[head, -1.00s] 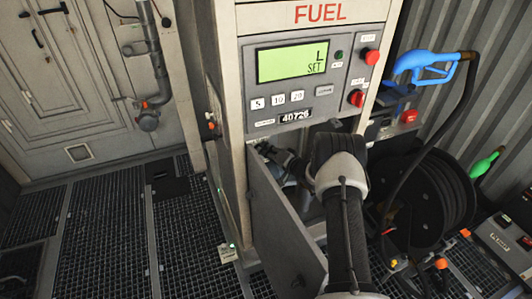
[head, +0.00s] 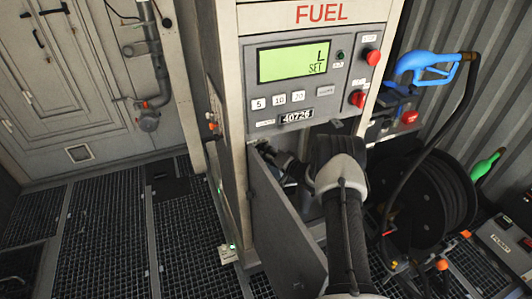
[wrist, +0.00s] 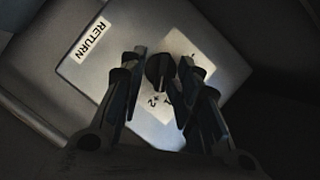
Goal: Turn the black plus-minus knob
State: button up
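The black knob (wrist: 160,70) shows in the wrist view, on a light grey panel (wrist: 92,68) inside the fuel pump's lower compartment. A white label with dark markings lies around and below it. My gripper (wrist: 161,64) is open, with one dark finger on each side of the knob. A gap shows between the knob and each finger; whether either touches it is hard to tell in the dim light. The knob's plus-minus marks cannot be read clearly. In the head view my arm reaches into the compartment, and the knob is hidden.
A RETURN label (wrist: 90,39) is on the same panel. The fuel pump (head: 315,30) has a lit display (head: 293,61) reading L SET. Its open compartment door (head: 280,225) stands left of my arm. A hose reel (head: 440,190) and blue nozzle (head: 425,65) are to the right.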

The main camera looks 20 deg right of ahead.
jog(key=shift+d+r, duration=0.1)
jog(key=shift+d, duration=0.05)
jog(key=v, duration=1.2)
